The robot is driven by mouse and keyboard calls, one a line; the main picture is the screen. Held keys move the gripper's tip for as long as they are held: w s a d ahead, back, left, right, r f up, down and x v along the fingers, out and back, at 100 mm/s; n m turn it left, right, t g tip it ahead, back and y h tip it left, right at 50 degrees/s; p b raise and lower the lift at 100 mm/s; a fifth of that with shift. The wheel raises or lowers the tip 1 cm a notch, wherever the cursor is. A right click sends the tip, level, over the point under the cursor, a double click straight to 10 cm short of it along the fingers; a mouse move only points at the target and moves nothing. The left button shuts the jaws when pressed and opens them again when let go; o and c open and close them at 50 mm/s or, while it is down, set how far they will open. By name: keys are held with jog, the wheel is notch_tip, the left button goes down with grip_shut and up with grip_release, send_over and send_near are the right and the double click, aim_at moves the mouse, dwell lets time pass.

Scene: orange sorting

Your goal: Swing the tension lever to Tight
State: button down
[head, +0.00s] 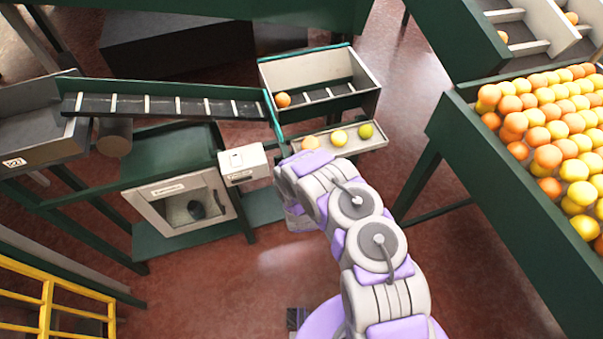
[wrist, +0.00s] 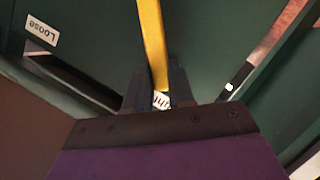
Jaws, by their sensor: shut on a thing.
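The tension lever (wrist: 152,40) is a yellow bar in the wrist view, running from the top edge down between the dark fingers of my gripper (wrist: 159,88). My gripper is shut on the lever near its end. A white label reading "Loose" (wrist: 41,31) is on the dark green panel at upper left, well away from the lever. Another white label (wrist: 161,100) shows between the fingers at the lever's end. It is partly covered, and only its last letters show, which fit "Tight". In the head view my arm hides the gripper and the lever.
A green-framed conveyor (head: 160,105) and a white box (head: 243,163) stand left of my arm. A tray with several fruits (head: 373,145) lies just beyond it. A large bin of oranges (head: 470,140) stands at right. Red floor (head: 480,265) is open between.

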jog(key=shift+a, duration=0.15)
jog(key=c, duration=1)
grip_release()
jog(key=shift+a, duration=0.15)
jog(key=shift+o, duration=0.2)
jog(key=a+p+v, duration=0.1)
jog(key=p+v, duration=0.4)
jog(key=v, duration=1.2)
jog(key=shift+s+d, duration=0.2)
jog(key=shift+d, duration=0.25)
